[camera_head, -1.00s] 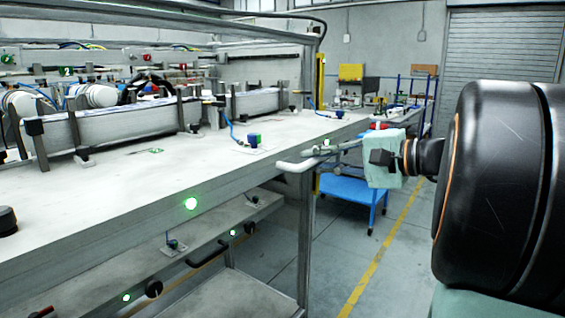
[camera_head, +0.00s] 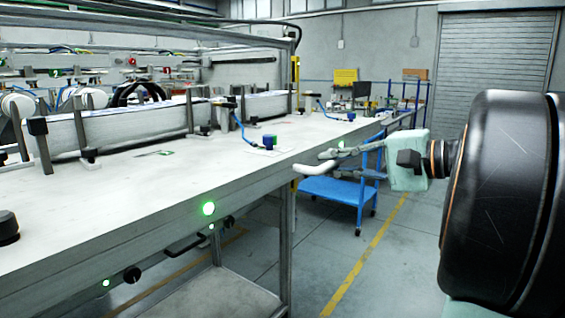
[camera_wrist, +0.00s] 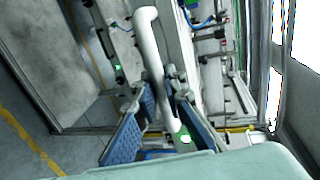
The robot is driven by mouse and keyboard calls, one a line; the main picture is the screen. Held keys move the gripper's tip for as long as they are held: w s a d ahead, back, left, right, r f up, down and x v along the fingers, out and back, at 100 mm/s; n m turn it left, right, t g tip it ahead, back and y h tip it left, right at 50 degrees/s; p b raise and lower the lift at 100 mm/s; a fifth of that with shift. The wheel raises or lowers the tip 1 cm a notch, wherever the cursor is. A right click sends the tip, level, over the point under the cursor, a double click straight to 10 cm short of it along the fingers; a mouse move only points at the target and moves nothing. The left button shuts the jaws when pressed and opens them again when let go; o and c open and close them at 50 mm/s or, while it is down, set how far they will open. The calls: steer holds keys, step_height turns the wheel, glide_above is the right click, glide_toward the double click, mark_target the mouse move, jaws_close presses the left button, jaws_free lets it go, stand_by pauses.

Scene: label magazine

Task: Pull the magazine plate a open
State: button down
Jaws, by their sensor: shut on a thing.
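Magazine plate a appears to be the broad white-grey tabletop (camera_head: 110,195) that fills the left half of the head view. A pale curved handle bar (camera_head: 312,169) stands out by its right front edge; it runs lengthwise through the upper middle of the wrist view (camera_wrist: 150,45). My gripper (camera_head: 336,157) reaches it from the right. In the wrist view its blue-padded fingers (camera_wrist: 166,95) are closed around the bar from both sides. The handle's mounting is partly hidden by the fingers.
A blue cart (camera_head: 340,189) is behind my gripper. Open floor (camera_head: 400,265) lies at the right.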

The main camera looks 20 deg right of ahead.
steer(key=shift+v, duration=0.75)
steer(key=shift+f, duration=0.2)
steer(key=c, duration=2)
jaws_free()
steer(key=v, duration=1.2)
